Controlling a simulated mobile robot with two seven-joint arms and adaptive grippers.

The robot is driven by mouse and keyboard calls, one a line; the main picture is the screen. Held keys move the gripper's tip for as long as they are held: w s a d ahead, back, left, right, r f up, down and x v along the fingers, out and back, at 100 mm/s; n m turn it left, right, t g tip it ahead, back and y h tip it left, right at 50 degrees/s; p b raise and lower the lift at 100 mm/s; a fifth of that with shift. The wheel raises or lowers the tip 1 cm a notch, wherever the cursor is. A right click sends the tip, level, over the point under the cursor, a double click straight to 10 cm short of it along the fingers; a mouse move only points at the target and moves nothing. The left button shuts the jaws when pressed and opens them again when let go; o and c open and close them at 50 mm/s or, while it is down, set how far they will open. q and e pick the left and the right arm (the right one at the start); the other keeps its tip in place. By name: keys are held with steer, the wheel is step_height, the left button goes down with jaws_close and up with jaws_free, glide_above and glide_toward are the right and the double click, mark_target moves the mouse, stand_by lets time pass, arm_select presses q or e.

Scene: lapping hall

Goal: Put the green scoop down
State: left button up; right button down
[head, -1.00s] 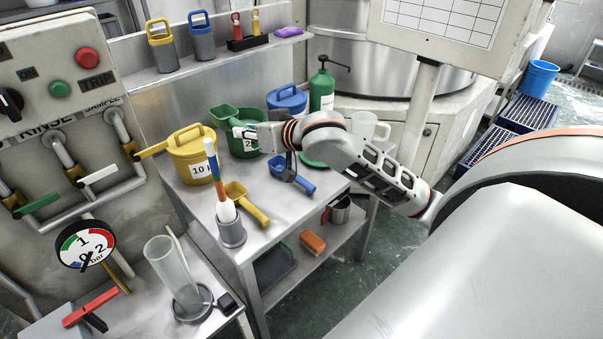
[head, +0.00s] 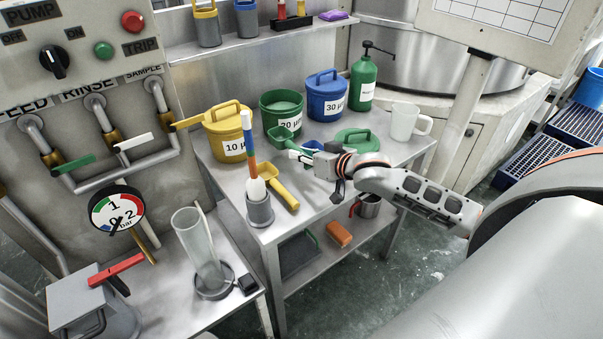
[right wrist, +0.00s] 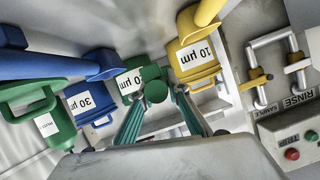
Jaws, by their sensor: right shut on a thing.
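My right gripper (head: 298,155) is shut on the green scoop (head: 281,137) just in front of the green 20 µm tub (head: 281,107). The scoop's bowl is toward the tub and its handle is at the fingertips. I cannot tell whether it touches the bench top (head: 330,195). In the right wrist view a round green part, likely the scoop (right wrist: 154,92), shows between the fingertips (right wrist: 163,90), with the green tub (right wrist: 130,82) behind. The left gripper is out of view.
The yellow tub (head: 229,145) and yellow scoop (head: 280,193) are to the left. A blue scoop (head: 312,146), partly hidden, lies behind my gripper. The bench's front middle is clear.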

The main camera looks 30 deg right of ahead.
mark_target(301, 178)
steer(key=shift+f+b, duration=0.6)
steer(key=shift+f, duration=2.6)
steer(key=shift+r, duration=0.1)
steer(key=c, duration=1.9)
jaws_free()
steer(key=shift+s, duration=0.1)
steer(key=p+v, duration=0.1)
steer(key=v, duration=1)
steer(key=shift+s+d+r+p, duration=0.1)
steer(key=shift+s+r+p, duration=0.1)
steer(key=shift+s+p, duration=0.15)
steer(key=shift+s, duration=0.1)
